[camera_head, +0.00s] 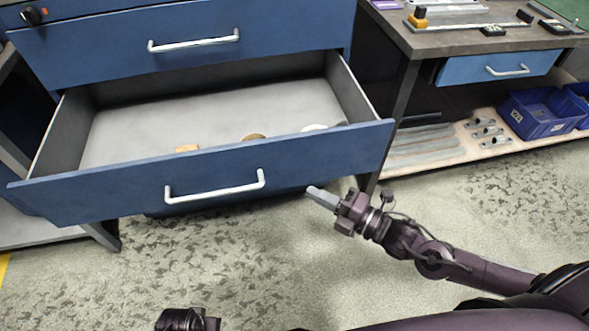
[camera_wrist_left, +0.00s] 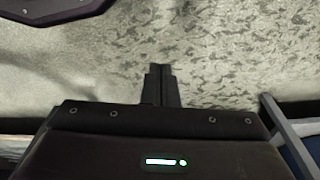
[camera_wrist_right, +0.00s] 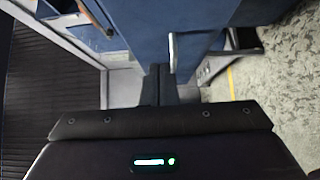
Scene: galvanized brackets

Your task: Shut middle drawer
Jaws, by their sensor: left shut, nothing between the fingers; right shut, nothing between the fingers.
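The middle drawer (camera_head: 110,197) is blue with a white bar handle (camera_head: 215,189). It is pulled well out, its pale inside open to view. My right gripper (camera_head: 316,195) is shut and empty, in front of the drawer front's right part, right of the handle; I cannot tell whether it touches. In the right wrist view its closed fingers (camera_wrist_right: 160,70) point toward the blue front, with the handle (camera_wrist_right: 172,52) beside them. My left gripper (camera_wrist_left: 160,70) is shut and empty over bare floor; in the head view only a dark part of that arm shows at the bottom.
Inside the drawer lie a small tan block (camera_head: 187,149), a round tan piece (camera_head: 253,137) and a pale round piece (camera_head: 314,127). The closed upper drawer (camera_head: 110,52) is above. A workbench (camera_head: 470,42) with blue bins (camera_head: 540,115) below stands right. Floor in front is clear.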

